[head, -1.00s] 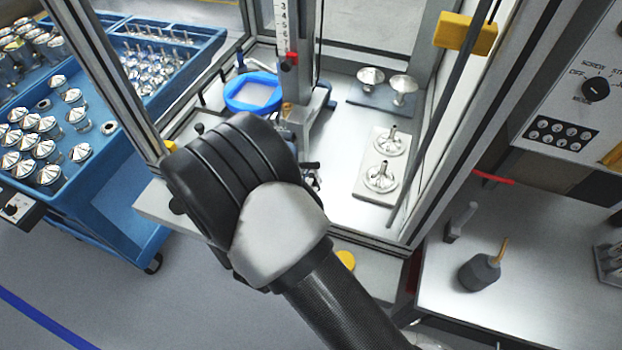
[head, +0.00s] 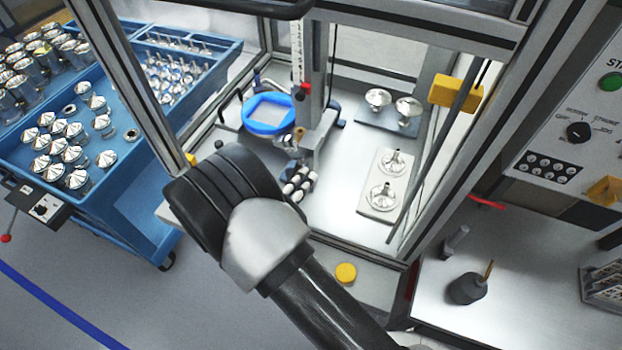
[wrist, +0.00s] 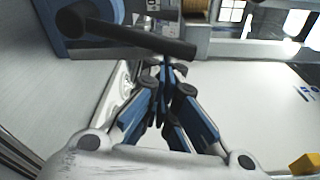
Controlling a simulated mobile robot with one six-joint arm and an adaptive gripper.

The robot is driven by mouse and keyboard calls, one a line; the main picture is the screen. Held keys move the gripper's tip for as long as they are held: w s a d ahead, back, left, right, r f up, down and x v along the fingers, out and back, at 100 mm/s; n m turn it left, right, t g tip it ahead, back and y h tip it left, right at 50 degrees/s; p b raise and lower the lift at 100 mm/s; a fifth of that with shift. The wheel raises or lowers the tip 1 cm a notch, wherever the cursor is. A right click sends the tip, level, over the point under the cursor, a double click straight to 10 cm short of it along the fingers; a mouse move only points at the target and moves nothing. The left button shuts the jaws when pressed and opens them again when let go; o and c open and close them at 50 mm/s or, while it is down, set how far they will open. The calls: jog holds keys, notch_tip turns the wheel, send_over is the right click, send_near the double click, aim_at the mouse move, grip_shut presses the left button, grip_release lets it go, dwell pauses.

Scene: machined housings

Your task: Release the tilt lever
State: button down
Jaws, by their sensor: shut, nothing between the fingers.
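A dark round bar with a thick rounded end (wrist: 140,38), which looks like the tilt lever, crosses the top of the wrist view. My gripper (wrist: 165,72) has its blue fingers drawn together at the tips, with nothing held. The fingertips are just below the bar in the picture; I cannot tell whether they touch it. In the head view my dark wrist and arm cover part of the fixture front, and the lever is not clear there. The blue ring-shaped holder (head: 268,113) stands on the fixture behind my wrist.
A metal frame (head: 392,215) encloses the fixture. Inside, a pale plate (head: 374,204) bears two metal parts, with two more funnel-shaped parts (head: 378,97) behind. A yellow button (head: 346,272) is in front. A blue cart (head: 112,210) with housings stands left; a control panel (head: 560,130) is right.

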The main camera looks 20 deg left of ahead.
jog(key=shift+a+r+n+p, duration=0.3)
jog(key=shift+a+r+n, duration=0.15)
jog(key=shift+a+n, duration=0.45)
jog(key=shift+a+r, duration=0.1)
jog(key=shift+a, duration=0.15)
jog(key=shift+w+a, duration=0.1)
